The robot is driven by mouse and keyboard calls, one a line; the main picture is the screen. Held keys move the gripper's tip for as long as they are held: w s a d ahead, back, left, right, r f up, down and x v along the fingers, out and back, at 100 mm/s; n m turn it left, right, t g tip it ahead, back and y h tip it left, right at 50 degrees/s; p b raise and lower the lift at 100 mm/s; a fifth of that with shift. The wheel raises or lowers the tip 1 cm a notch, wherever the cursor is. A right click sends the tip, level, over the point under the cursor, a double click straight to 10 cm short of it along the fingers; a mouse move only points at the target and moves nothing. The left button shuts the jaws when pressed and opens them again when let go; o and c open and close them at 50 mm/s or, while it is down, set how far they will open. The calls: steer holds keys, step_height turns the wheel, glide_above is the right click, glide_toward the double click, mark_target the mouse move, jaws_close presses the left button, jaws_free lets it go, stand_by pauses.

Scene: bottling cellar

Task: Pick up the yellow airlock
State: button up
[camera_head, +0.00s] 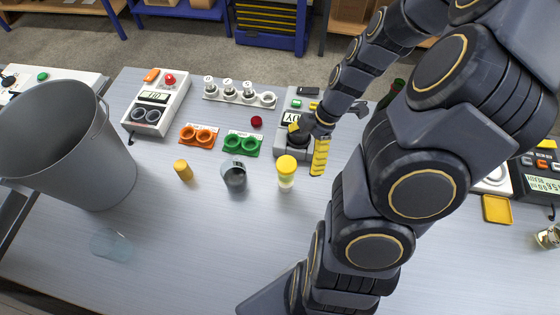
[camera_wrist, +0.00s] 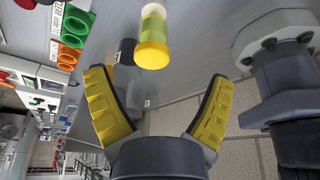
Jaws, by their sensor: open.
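The yellow airlock (camera_head: 286,170) seems to be the small upright piece with a yellow cap and a pale, clear lower body on the grey bench. It also shows in the wrist view (camera_wrist: 153,38), at the top centre, beyond the fingertips and roughly in line with the gap between them. My gripper (camera_head: 303,150) is to the right of and behind the airlock in the head view. In the wrist view my gripper (camera_wrist: 160,76) has its two yellow fingers spread wide, with nothing between them. The airlock is apart from both fingers.
A dark grey cup (camera_head: 234,177) and an orange-yellow cylinder (camera_head: 183,170) stand left of the airlock. Green (camera_head: 241,143) and orange (camera_head: 198,136) holders lie behind. A large grey bucket (camera_head: 62,150) and a clear cup (camera_head: 110,244) are at left. The bench in front is clear.

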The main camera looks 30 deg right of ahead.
mark_target(290, 165)
steer(key=x, duration=0.5)
steer(key=w+x, duration=0.1)
steer(key=x, duration=0.2)
steer(key=shift+a, duration=0.1)
steer(key=c, duration=1.2)
